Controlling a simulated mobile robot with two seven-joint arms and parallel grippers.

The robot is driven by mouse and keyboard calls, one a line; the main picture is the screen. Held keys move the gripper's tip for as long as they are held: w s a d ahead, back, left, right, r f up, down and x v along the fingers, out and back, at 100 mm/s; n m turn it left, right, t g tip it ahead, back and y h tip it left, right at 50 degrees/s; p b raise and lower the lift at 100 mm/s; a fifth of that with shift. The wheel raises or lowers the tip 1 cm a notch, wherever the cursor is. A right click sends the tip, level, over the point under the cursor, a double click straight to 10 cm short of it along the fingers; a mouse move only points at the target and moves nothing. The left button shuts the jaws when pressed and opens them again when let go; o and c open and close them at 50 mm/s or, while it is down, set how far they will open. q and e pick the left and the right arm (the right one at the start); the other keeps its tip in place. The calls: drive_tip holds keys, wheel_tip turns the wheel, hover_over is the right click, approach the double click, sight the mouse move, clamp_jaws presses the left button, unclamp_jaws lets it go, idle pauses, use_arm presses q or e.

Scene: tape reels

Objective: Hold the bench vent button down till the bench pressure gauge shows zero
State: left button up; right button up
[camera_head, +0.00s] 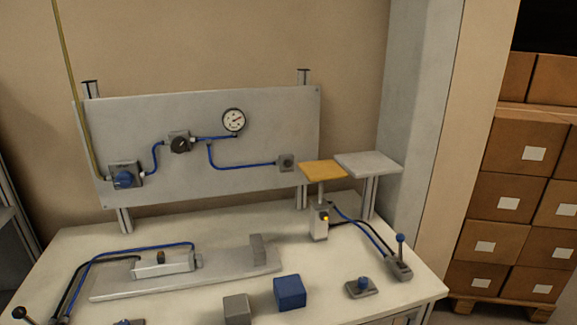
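The round white pressure gauge (234,120) is on the upright grey panel. Its dark needle is visible, but the scale is too small to read. A small grey base with a blue knob or button (362,284) sits at the right front of the bench. A similar blue-topped piece (128,322) is cut off by the bottom edge. I cannot tell which of these is the vent button. Neither gripper is in view.
The pale bench (215,222) carries a grey plate with a cylinder (165,266), a blue block (289,293), a grey block (237,309) and a blue-knobbed lever (400,258). An orange plate (323,171) stands beside a grey platform (368,164). Boxes (525,145) are stacked at right.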

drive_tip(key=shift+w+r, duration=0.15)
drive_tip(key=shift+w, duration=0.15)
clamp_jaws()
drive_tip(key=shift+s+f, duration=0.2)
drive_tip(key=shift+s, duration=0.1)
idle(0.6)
